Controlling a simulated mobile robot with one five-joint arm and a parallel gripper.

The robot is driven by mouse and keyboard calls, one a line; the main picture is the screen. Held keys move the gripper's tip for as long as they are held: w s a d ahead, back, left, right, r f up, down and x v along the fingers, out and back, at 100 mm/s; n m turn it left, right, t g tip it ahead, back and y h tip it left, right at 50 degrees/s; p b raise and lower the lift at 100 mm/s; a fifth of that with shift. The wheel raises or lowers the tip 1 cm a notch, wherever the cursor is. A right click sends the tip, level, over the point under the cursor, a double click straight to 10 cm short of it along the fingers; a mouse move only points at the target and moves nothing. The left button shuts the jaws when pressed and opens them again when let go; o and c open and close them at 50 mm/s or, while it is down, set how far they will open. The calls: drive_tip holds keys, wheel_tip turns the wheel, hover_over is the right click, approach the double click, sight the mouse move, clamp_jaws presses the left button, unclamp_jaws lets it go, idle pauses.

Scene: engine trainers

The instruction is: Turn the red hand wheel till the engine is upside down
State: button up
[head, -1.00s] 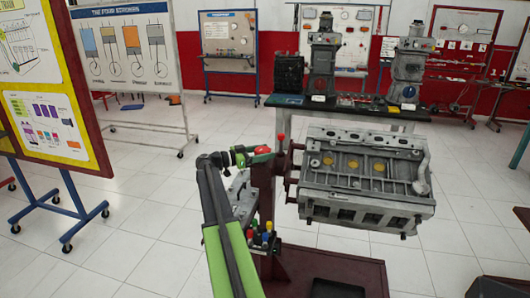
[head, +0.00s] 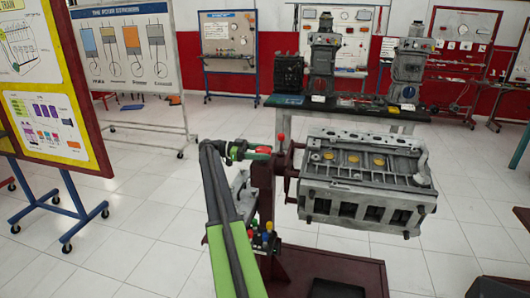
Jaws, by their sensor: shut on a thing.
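The grey engine block (head: 362,192) hangs at the right of the dark red stand (head: 265,195), held by a mount at its left end. It is tilted. Its upper face with yellow round spots (head: 352,160) and its near side with several dark openings both show. The red hand wheel (head: 264,149) is at the stand's top left, small and partly hidden by my gripper. My gripper (head: 257,153) reaches it from the left and is shut on it. The exact contact of the fingers is too small to see.
A red-knobbed lever (head: 281,138) stands upright close to the right of the wheel. Colored knobs (head: 264,238) sit lower on the stand. A dark table (head: 345,108) with engine models stands behind. Display boards (head: 128,58) stand at the left.

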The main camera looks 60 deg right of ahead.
sight(264, 148)
drive_tip(key=shift+w+r, duration=0.1)
drive_tip(key=o, duration=1.4)
wheel_tip(264, 148, up, 4)
drive_tip(key=p, duration=0.4)
drive_tip(key=shift+r, duration=0.15)
drive_tip(key=s+r+p, duration=0.2)
drive_tip(key=s, duration=0.2)
drive_tip(key=s+r+p, duration=0.2)
drive_tip(key=s, duration=0.1)
drive_tip(key=s+d+r+p, duration=0.1)
drive_tip(key=s+r+p, duration=0.1)
drive_tip(key=s+p, duration=0.1)
drive_tip(key=shift+s+d+r, duration=0.1)
drive_tip(key=shift+s+r, duration=0.15)
drive_tip(key=shift+s, duration=0.6)
